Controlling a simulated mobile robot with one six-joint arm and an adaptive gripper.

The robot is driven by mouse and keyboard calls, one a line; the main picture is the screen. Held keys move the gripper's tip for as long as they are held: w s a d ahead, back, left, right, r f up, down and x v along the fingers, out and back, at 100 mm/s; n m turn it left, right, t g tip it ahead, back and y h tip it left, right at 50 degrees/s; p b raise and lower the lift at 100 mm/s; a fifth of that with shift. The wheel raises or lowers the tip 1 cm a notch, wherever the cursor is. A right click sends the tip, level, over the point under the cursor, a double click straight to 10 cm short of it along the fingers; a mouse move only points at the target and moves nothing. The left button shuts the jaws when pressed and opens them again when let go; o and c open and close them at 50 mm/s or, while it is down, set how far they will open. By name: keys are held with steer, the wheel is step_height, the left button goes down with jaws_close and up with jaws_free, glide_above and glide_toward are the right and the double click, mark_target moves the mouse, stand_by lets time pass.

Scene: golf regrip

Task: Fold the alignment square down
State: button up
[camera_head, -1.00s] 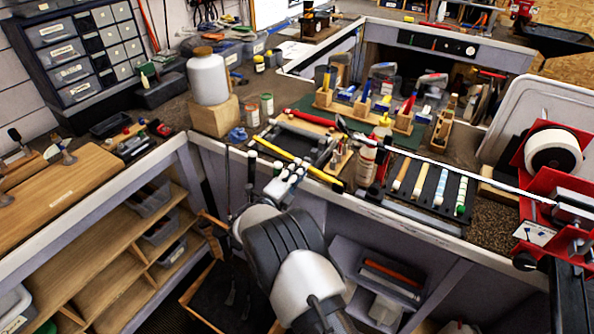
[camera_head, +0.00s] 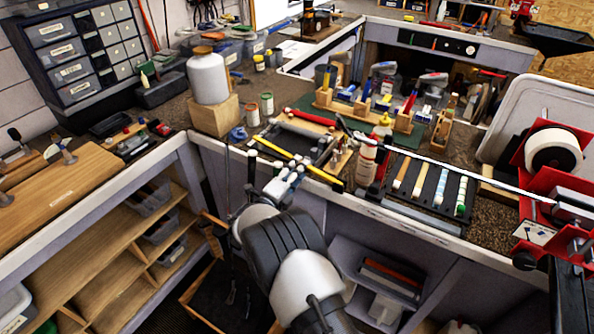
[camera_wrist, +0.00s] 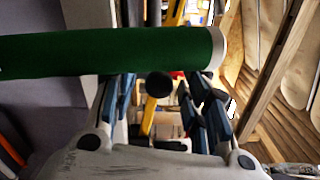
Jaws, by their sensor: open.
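I cannot make out the alignment square for certain in either view. My gripper (camera_head: 287,178) is over the front edge of the bench, just in front of a yellow-handled tool (camera_head: 287,157). In the wrist view my gripper (camera_wrist: 160,108) is open, with its blue-padded fingers apart. A green cylinder with a pale end (camera_wrist: 120,52) crosses the wrist view close to the camera; I cannot tell whether a finger touches it. The yellow handle with a black end (camera_wrist: 153,100) shows between the fingers, farther off. A club shaft (camera_head: 450,165) runs to a red vise (camera_head: 570,195) at the right.
A black tray of several grips (camera_head: 430,190) lies on the bench right of my gripper. A spray bottle (camera_head: 367,160) stands between them. A white jar (camera_head: 208,80) on a wooden block stands at the back left. Open wooden shelves (camera_head: 130,255) are below left.

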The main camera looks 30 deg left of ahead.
steer(key=s+a, duration=0.1)
steer(key=s, duration=1)
steer(key=shift+s, duration=0.4)
